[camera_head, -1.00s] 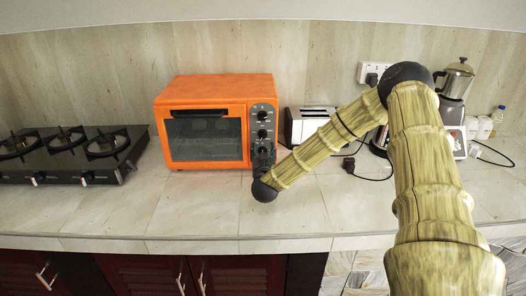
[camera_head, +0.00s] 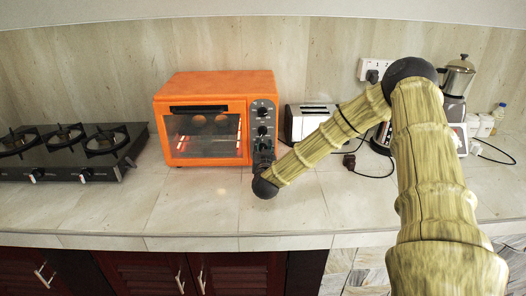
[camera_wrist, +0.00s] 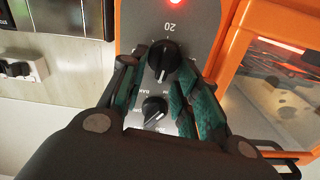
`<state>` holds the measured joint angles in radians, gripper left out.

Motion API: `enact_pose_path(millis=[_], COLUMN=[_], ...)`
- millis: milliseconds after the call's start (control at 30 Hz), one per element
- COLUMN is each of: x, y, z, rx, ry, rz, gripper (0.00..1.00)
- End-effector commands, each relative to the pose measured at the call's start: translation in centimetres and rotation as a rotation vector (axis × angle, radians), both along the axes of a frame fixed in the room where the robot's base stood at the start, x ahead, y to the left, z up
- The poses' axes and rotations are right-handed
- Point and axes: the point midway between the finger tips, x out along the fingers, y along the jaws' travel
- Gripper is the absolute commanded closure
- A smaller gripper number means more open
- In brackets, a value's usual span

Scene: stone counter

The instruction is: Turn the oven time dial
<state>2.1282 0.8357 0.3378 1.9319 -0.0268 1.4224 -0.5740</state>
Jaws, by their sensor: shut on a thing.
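The orange oven (camera_head: 208,90) stands on the counter with a dark control panel of black dials on its right side. My gripper (camera_head: 263,158) is low at the panel's front and hides its bottom. In the wrist view, which looks turned upside down, my gripper (camera_wrist: 158,72) has its green-padded fingers on both sides of the oven time dial (camera_wrist: 164,58), marked 20, and is shut on it. Another dial (camera_wrist: 153,110) shows between the fingers. A red light (camera_wrist: 176,3) is lit on the panel. The oven window (camera_head: 205,135) glows inside.
A black gas stove (camera_head: 68,152) is at left. The counter in front of the oven (camera_head: 180,205) is clear.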

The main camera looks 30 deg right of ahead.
Motion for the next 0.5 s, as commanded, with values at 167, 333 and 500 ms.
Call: enact_pose_path(millis=[167,333,500], x=[-0.16,-0.29,-0.4], y=[-0.36,-0.61,-0.76], z=[-0.51,-0.6,-0.7], rx=[0.121,0.251,0.374], ry=[-0.075,-0.157,-0.232], rz=[-0.002,-0.004,-0.003], gripper=[0.92,0.92,0.92])
